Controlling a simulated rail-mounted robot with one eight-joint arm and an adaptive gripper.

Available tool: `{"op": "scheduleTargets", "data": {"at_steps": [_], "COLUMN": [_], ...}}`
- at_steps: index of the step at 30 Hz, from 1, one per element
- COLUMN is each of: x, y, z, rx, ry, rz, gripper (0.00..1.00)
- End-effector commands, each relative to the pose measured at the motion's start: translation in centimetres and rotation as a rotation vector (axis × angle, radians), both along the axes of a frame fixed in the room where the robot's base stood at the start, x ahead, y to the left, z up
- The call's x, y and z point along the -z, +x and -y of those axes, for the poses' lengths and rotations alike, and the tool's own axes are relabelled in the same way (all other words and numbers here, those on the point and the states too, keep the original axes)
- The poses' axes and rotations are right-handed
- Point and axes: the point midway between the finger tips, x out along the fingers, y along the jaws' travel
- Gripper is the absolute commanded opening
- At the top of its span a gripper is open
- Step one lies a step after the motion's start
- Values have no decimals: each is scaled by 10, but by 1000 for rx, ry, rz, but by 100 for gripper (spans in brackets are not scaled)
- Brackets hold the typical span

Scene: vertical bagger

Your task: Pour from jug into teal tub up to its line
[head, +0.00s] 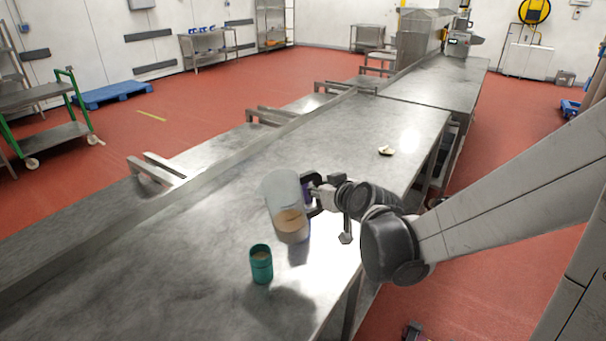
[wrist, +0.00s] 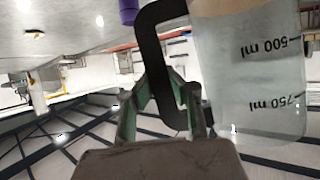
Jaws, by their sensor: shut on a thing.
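A clear jug (head: 284,187) with tan contents in its lower part is near the middle of the steel table in the head view. Its dark handle (wrist: 150,60) and its 500 ml and 750 ml marks show upside down on its wall (wrist: 248,85) in the wrist view. My gripper (head: 314,194) is shut on the jug's handle from the right; its fingers (wrist: 160,115) show around the handle in the wrist view. The jug looks roughly upright; whether it touches the table is unclear. The teal tub (head: 261,268) stands upright nearer the camera, left of and apart from the jug. Its line cannot be made out.
A small pale item (head: 386,151) lies farther back on the steel table (head: 180,250). The table left of the jug is clear. A raised rail runs along its left edge.

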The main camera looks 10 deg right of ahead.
Motion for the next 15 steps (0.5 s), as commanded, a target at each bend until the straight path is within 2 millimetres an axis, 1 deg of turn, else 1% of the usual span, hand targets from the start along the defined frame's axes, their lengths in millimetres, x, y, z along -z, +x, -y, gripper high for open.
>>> {"op": "scheduleTargets", "data": {"at_steps": [1, 5, 8, 15], "x": [-11, -28, -28, -38], "y": [-1, -2, 1, 9], "z": [-1, -7, 6, 41], "rx": [1, 1, 4, 4], "ry": [43, 157, 163, 161], "rz": [-10, -36, -39, -37], "gripper": [0, 0, 0, 0]}}
